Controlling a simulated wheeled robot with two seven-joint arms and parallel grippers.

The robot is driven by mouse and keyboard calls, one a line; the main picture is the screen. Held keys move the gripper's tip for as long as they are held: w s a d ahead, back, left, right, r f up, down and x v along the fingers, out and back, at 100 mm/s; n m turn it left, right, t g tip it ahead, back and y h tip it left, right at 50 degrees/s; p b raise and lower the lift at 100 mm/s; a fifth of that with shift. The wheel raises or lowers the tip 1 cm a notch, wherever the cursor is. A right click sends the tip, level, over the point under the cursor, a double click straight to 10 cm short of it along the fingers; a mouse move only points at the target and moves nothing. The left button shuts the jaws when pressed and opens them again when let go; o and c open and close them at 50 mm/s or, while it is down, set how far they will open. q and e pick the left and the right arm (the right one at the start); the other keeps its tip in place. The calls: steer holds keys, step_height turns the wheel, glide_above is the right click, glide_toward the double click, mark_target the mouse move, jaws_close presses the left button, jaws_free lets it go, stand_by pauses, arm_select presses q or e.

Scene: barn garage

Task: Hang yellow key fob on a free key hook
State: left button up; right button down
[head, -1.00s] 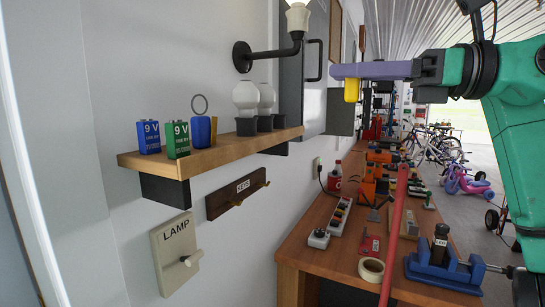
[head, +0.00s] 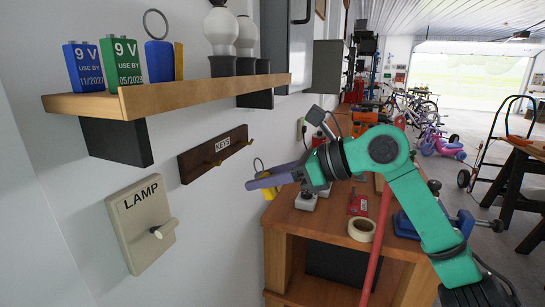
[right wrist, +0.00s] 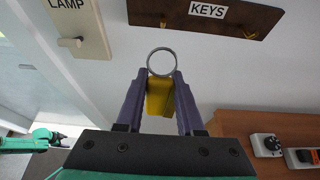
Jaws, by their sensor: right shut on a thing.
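My right gripper (head: 262,182) is shut on the yellow key fob (head: 269,193), with the metal ring standing up above its fingers. In the right wrist view the fob (right wrist: 160,97) is between the purple fingers, ring beyond the tips. The dark wooden KEYS board (head: 197,163) is on the wall, left of and above the gripper. Its two brass hooks, the left (head: 211,163) and the right (head: 248,142), look bare. The ring is below the right hook and apart from it. A green arm end (right wrist: 42,141), seemingly my left, shows small in the right wrist view; its jaws are unclear.
A shelf (head: 200,92) juts out above the board, holding two 9 V batteries, a blue fob with a ring (head: 158,55) and white bulbs. A LAMP switch plate (head: 140,222) is lower left. The workbench (head: 318,225) stands right of the gripper.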

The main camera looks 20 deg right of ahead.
steer(key=shift+w+a+r+p, duration=0.15)
steer(key=shift+w+a+p, duration=0.2)
steer(key=shift+a+p, duration=0.1)
steer(key=shift+w+r+p+x, duration=0.15)
steer(key=shift+p+x, duration=0.5)
steer(key=shift+x, duration=0.8)
steer(key=shift+r+p+x, duration=0.25)
steer(key=shift+p+x, duration=0.35)
steer(key=shift+x, duration=0.85)
steer(key=shift+w+r+p+x, duration=0.1)
steer(key=shift+r+p+x, duration=0.15)
steer(key=shift+p+x, duration=0.8)
steer(key=shift+w+a+f+b, duration=0.1)
steer(key=shift+w+a+b, duration=0.15)
steer(key=shift+a+b, duration=0.15)
steer(key=shift+c, duration=2.3)
jaws_free()
